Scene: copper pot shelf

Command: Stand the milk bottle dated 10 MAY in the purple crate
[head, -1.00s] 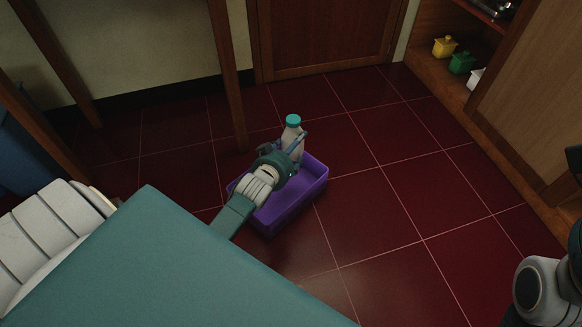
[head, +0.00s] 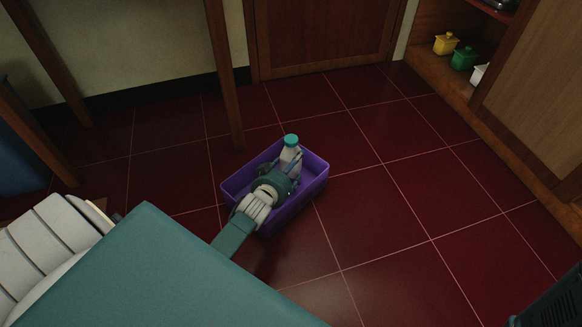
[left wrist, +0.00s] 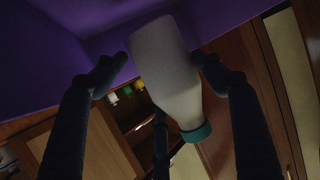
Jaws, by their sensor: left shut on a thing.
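The purple crate (head: 307,188) sits on the red tiled floor. A white milk bottle (head: 291,154) with a teal cap is upright inside its outline, toward the far side. My left gripper (head: 288,177) reaches over the crate and is shut on the bottle. In the left wrist view the bottle (left wrist: 168,72) is between the fingers, its base end against the purple of the crate (left wrist: 120,25). No date can be read on it. The gripper hides the bottle's lower part in the head view, so I cannot tell whether it touches the crate's bottom. My right gripper is out of view.
A wooden table leg (head: 224,75) stands just behind the crate. A wooden shelf at the upper right holds yellow (head: 446,43), green (head: 463,58) and white (head: 480,74) pots. The floor right of the crate is clear.

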